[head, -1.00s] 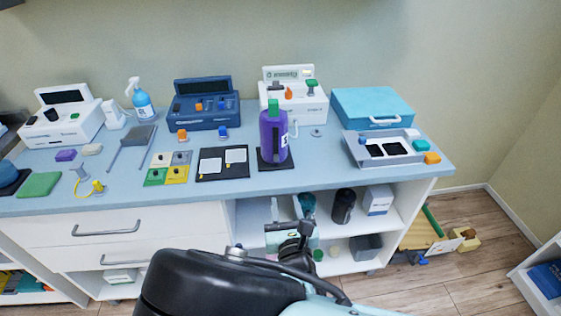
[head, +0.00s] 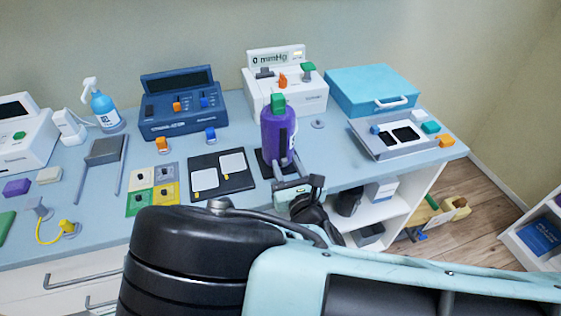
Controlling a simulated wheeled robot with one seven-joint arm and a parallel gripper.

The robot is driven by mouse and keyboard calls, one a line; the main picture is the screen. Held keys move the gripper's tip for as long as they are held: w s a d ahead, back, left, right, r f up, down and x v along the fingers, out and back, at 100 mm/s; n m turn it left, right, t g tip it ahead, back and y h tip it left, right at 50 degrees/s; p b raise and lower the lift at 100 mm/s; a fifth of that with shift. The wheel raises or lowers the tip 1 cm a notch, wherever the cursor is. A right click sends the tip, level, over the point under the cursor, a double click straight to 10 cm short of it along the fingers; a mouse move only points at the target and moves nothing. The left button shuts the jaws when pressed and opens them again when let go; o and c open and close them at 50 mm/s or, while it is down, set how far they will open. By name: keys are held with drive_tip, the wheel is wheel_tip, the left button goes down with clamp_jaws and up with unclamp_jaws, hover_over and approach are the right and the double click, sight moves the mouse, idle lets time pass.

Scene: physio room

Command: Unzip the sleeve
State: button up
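The purple sleeve (head: 270,130) stands upright on a black base mat (head: 261,162) near the counter's front edge. A green block (head: 278,103) is at its top, and a dark vertical strip (head: 284,142) runs down its front right side. Whether this strip is the zip is too small to tell. My gripper (head: 287,166) is at the sleeve's lower front, its two grey fingers apart and pointing at it. I see nothing between them. Whether the fingertips touch the sleeve cannot be told.
A white gauge box (head: 290,100) stands close behind the sleeve. Left are a black board with white cards (head: 222,174) and a blue console (head: 178,118). Right are a grey tray (head: 372,146) and a teal case (head: 350,90). Open shelves lie below the counter.

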sight(283, 129)
clamp_jaws()
wheel_tip(283, 129, up, 9)
drive_tip(key=p, duration=0.8)
drive_tip(key=shift+p, duration=0.35)
unclamp_jaws()
drive_tip(key=shift+s, duration=0.1)
drive_tip(key=p+v, duration=0.2)
drive_tip(key=v, duration=1.5)
drive_tip(key=shift+s, duration=0.1)
